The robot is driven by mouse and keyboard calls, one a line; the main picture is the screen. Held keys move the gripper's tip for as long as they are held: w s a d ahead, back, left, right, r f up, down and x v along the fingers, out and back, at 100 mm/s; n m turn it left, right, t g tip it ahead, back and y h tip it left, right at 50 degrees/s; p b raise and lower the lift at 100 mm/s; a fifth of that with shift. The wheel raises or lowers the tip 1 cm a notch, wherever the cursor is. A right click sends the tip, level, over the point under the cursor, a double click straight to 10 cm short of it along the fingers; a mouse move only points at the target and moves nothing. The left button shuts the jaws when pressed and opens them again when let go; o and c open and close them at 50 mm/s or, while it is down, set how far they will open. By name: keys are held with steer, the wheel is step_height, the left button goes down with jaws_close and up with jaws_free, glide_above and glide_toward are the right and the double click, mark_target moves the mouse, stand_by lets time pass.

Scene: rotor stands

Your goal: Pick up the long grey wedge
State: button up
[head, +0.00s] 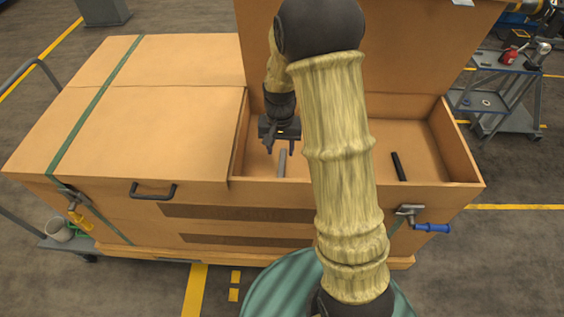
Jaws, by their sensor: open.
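The long grey wedge (282,163) stands out as a narrow light grey bar inside the open part of the wooden crate (420,131), near its front wall. Its lower end is hidden by that wall. My gripper (280,148) is open, with its two dark fingers pointing down. In the picture the far end of the wedge shows between and just below the fingertips. I cannot tell whether the fingers touch it or how high they are above it.
A black bar (399,167) lies in the crate to the right. My arm crosses the middle of the crate and hides part of its inside. A closed lid (150,110) covers the left part. A blue-handled clamp (425,224) sticks out at the front right. A tool cart (500,100) stands at right.

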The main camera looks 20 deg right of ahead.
mark_target(281, 168)
steer(key=shift+f, duration=1.65)
steer(key=shift+f+p, duration=0.1)
steer(key=shift+p, duration=0.2)
steer(key=shift+d+f+p, duration=0.1)
steer(key=shift+f+p, duration=0.8)
steer(key=shift+f, duration=1.6)
jaws_close()
steer(key=shift+r, duration=0.1)
step_height(281, 168, up, 10)
steer(key=b, duration=0.2)
